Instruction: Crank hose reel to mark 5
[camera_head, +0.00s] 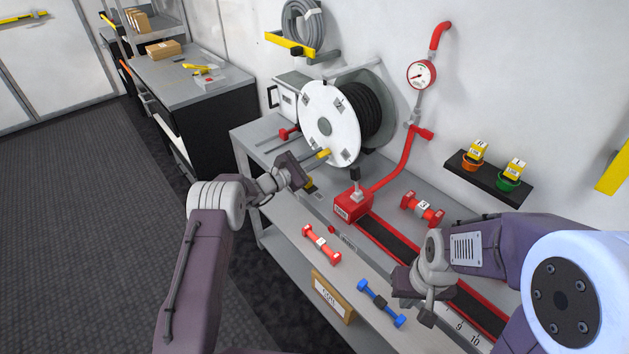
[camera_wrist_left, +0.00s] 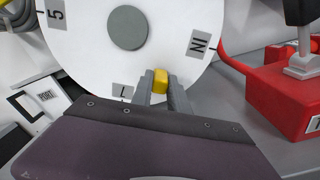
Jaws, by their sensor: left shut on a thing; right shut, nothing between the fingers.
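The hose reel (camera_head: 318,118) has a white round face with small number labels and a grey hub, and black hose is wound behind it. A yellow crank handle (camera_head: 323,154) sticks out near the face's lower edge. My left gripper (camera_head: 315,160) is shut on this handle. In the left wrist view the yellow handle (camera_wrist_left: 161,80) sits between the two grey fingers. There a label reading 5 (camera_wrist_left: 57,15) is at the upper left of the reel face (camera_wrist_left: 95,50); other labels are at the right and bottom. My right gripper (camera_head: 426,312) is shut and empty above the bench's front right.
A red box with a lever (camera_head: 352,207) stands right of the reel. Red fittings (camera_head: 322,244) and a blue one (camera_head: 381,303) lie on the bench (camera_head: 285,212). A red pipe with a gauge (camera_head: 421,74) runs up the wall. A small shelf (camera_head: 488,182) holds yellow-tagged items.

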